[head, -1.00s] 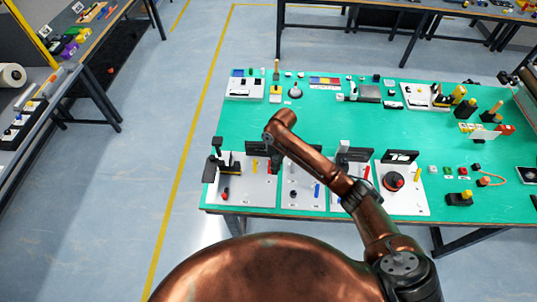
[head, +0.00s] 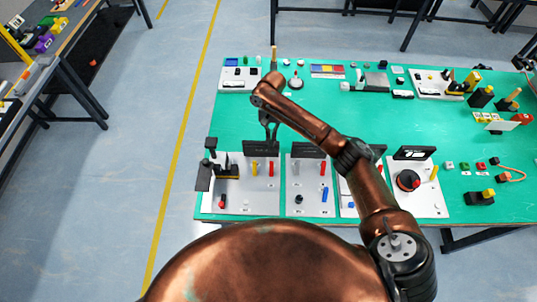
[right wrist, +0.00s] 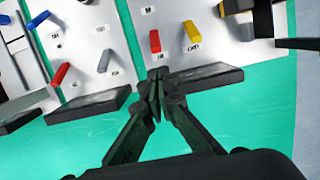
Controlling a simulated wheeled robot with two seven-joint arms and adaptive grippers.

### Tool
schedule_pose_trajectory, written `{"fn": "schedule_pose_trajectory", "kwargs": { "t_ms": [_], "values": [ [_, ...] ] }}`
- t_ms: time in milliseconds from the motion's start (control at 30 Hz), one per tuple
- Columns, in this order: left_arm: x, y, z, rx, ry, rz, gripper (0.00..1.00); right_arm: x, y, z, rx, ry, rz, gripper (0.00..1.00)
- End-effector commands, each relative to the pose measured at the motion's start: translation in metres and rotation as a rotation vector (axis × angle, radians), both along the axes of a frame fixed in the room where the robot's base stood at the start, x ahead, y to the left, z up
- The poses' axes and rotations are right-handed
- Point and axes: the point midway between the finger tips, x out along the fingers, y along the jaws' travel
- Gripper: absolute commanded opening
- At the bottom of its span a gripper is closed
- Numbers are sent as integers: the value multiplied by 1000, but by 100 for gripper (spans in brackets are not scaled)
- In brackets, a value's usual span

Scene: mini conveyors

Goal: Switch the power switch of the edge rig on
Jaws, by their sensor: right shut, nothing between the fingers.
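Several white control panels line the near edge of the green table. The name marking the edge rig is not readable. The leftmost panel (head: 250,202) has a yellow lever (head: 255,167), a red lever (head: 270,169) and a black nameplate (head: 260,147). In the right wrist view, its red lever (right wrist: 155,41) and yellow lever (right wrist: 191,32) stand just beyond my fingertips. My right gripper (head: 271,142) is shut and empty, pointing down near that nameplate; it also shows in the right wrist view (right wrist: 158,88). It appears apart from the levers. My left gripper is not in view.
The second panel (head: 309,207) carries a red lever (head: 323,167) and a blue lever (head: 324,194). A further panel with a red-black rotary knob (head: 408,180) stands to the right. My forearm crosses above them. The green table middle (head: 400,125) is mostly clear.

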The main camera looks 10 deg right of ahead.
Motion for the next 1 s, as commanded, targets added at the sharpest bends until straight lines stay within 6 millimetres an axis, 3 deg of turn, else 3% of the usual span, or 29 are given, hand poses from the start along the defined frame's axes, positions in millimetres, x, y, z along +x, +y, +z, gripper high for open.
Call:
{"fn": "schedule_pose_trajectory", "kwargs": {
  "t_ms": [33, 133, 400, 633, 1000],
  "values": [
    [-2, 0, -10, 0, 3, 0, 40, 0, 0, -11, -1, 1, 0, 0],
    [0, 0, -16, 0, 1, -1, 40, 0, 0, -17, -1, 2, -1, 0],
    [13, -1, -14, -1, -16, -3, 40, 0, 0, -16, 0, 1, 0, 0],
    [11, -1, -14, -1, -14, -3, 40, -1, 0, -22, -1, 2, -1, 0],
    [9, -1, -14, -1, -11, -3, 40, -13, 3, -82, 0, 4, 0, 0]
  ]
}}
